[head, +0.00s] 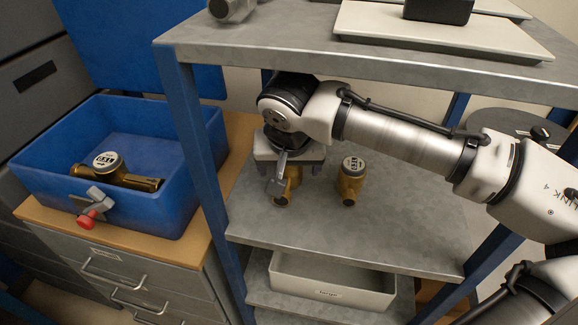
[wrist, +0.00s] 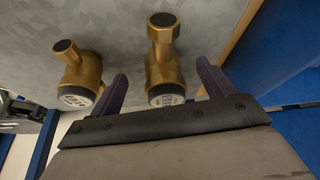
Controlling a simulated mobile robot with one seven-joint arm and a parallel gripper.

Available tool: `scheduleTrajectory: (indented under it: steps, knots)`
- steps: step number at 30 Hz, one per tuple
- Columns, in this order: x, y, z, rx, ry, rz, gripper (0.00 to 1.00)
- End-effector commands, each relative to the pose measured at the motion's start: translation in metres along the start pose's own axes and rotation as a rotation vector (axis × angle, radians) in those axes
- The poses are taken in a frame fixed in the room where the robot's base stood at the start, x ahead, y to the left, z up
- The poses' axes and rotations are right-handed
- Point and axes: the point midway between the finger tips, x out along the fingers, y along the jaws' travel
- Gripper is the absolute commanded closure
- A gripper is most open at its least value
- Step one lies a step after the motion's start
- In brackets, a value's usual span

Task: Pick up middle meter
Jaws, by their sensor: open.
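Two brass meters with round white dials stand on the grey middle shelf. One meter (head: 291,188) is under my gripper (head: 279,187) in the head view, partly hidden by it. The other meter (head: 351,181) stands to its right, clear of the gripper. In the wrist view, my gripper (wrist: 161,80) is open. Its two dark fingers lie on either side of the meter at the picture's centre (wrist: 163,68), with visible gaps. The other meter (wrist: 79,78) is outside the left finger. A third brass meter (head: 112,172) lies in the blue bin.
The blue bin (head: 160,207) stands on a wooden-topped drawer cabinet (head: 110,238) at left. A blue shelf post (head: 198,150) is close to my gripper's left. The top shelf (head: 370,62) overhangs my arm. A white tray (head: 330,283) sits below. The middle shelf's front right (head: 400,235) is clear.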

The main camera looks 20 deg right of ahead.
Motion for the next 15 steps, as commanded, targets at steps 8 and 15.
scheduleTrajectory:
  steps: [8, 15]
  knots:
    - [0.015, 0.0, -0.036, -0.001, 0.0, 0.002, 0.19]
    - [0.043, 0.0, -0.033, -0.001, 0.001, 0.001, 0.19]
